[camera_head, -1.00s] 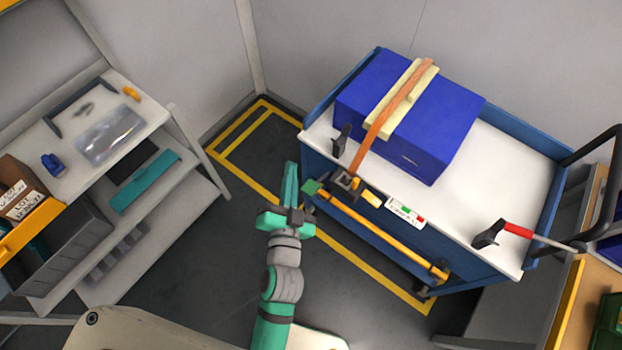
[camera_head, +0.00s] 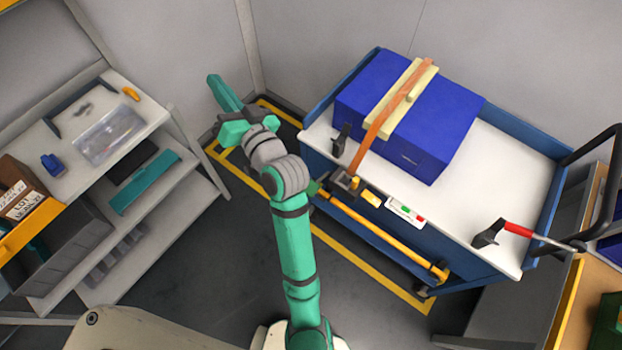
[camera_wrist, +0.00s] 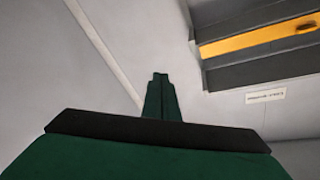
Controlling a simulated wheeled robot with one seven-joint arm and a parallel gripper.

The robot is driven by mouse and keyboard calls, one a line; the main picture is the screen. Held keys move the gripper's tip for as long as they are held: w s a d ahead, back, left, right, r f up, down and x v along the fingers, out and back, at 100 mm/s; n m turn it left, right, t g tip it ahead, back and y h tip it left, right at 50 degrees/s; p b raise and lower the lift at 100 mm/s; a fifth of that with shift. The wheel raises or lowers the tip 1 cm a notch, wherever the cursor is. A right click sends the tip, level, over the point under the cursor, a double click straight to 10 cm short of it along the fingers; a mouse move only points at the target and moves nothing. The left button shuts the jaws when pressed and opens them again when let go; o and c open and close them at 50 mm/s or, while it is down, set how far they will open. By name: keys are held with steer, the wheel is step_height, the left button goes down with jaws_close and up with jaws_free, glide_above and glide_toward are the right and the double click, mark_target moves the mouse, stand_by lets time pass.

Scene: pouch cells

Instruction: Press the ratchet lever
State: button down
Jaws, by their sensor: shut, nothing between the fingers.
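The ratchet (camera_head: 346,181) sits at the front edge of the cart, at the lower end of an orange strap (camera_head: 378,128). Its lever is too small to make out clearly; a yellow piece (camera_head: 371,198) shows beside it. The strap runs over a cream bar on a blue box (camera_head: 448,115). My gripper (camera_head: 216,82) is shut and empty, up and to the left of the cart, well apart from the ratchet. In the wrist view my shut fingers (camera_wrist: 160,98) point at a grey wall; the ratchet is not in that view.
The blue cart (camera_head: 465,250) has a white top, a yellow bar along its front and a red-handled tool (camera_head: 518,230) at its right. A shelf unit (camera_head: 150,115) with small parts stands at the left. Open floor lies between shelf and cart.

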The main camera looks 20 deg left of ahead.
steer(key=s+a+r+n+g, duration=0.1)
steer(key=a+r+n+g, duration=0.1)
steer(key=a+n+g, duration=0.2)
steer(key=n+g+h, duration=0.6)
steer(key=g+h, duration=0.2)
steer(key=h, duration=0.7)
glide_above(311, 186)
step_height(311, 186, down, 15)
steer(key=shift+f, duration=0.1)
step_height(311, 186, down, 14)
steer(key=shift+r, duration=0.1)
